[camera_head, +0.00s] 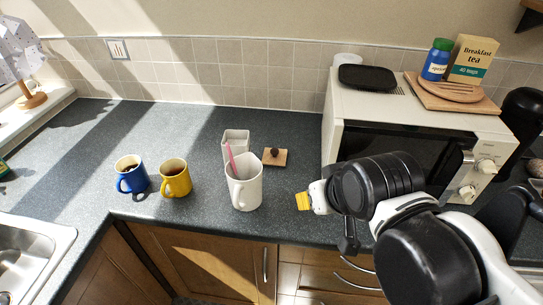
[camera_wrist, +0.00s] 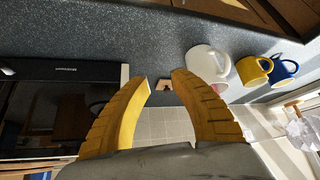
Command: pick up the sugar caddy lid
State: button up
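The sugar caddy lid (camera_head: 275,157), a small square wooden plate with a dark round knob, lies on the dark worktop left of the microwave. In the wrist view the lid (camera_wrist: 165,86) shows small, between and beyond the fingertips. A pale square caddy (camera_head: 236,144) without a lid stands left of it, partly hidden behind the white mug. My gripper (camera_head: 303,201) has yellow fingers and is in front of and to the right of the lid, apart from it. In the wrist view my gripper (camera_wrist: 163,78) is open, with nothing between its fingers.
A large white mug (camera_head: 244,187) with a pink stick stands in front of the caddy. A yellow mug (camera_head: 176,182) and a blue mug (camera_head: 131,179) stand further left. The microwave (camera_head: 400,112) bounds the right side. Worktop is free around the lid's front and back.

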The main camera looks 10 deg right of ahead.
aim_at(272, 157)
jog(key=i+j+u, duration=0.15)
jog(key=i+j, duration=0.15)
jog(key=j, duration=0.2)
jog(key=i+j+u, duration=0.15)
jog(key=i+j, duration=0.2)
jog(key=j, duration=0.1)
